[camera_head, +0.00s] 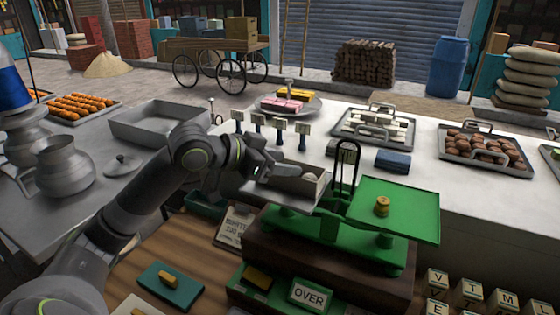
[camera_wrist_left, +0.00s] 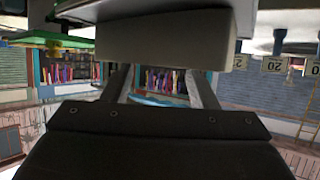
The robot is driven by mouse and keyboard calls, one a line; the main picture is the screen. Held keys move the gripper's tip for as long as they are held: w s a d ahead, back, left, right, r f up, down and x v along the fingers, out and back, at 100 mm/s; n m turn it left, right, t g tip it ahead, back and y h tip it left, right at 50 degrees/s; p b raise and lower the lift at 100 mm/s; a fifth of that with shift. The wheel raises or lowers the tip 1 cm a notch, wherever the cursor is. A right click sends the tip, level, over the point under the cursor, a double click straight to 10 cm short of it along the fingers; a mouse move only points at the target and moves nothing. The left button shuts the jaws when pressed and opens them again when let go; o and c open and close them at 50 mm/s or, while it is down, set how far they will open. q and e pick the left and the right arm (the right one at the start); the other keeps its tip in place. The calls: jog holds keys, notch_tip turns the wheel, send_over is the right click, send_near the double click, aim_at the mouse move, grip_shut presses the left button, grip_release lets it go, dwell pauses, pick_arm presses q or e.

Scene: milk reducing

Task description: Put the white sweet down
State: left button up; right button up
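In the head view the sweet looks apart from the fingers. My right gripper is out of view.
The scale's right pan (camera_head: 397,207) holds stacked brass weights (camera_head: 382,205). Price tags (camera_head: 279,127) stand behind the box. A tray of white sweets (camera_head: 373,127) and a tray of brown sweets (camera_head: 487,148) are further back. An OVER sign (camera_head: 310,294) stands in front.

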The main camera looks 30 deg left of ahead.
pick_arm(q)
jog(key=shift+r, duration=0.8)
jog(key=shift+s+a+p, duration=0.25)
jog(key=shift+a+p, duration=0.05)
jog(key=shift+p, duration=0.2)
jog(key=p+v, duration=0.2)
jog(key=v, duration=0.2)
jog(key=shift+p, duration=0.35)
jog(key=p+v, duration=0.7)
jog(key=p, duration=0.4)
jog(key=shift+s, duration=0.15)
dwell(1.4)
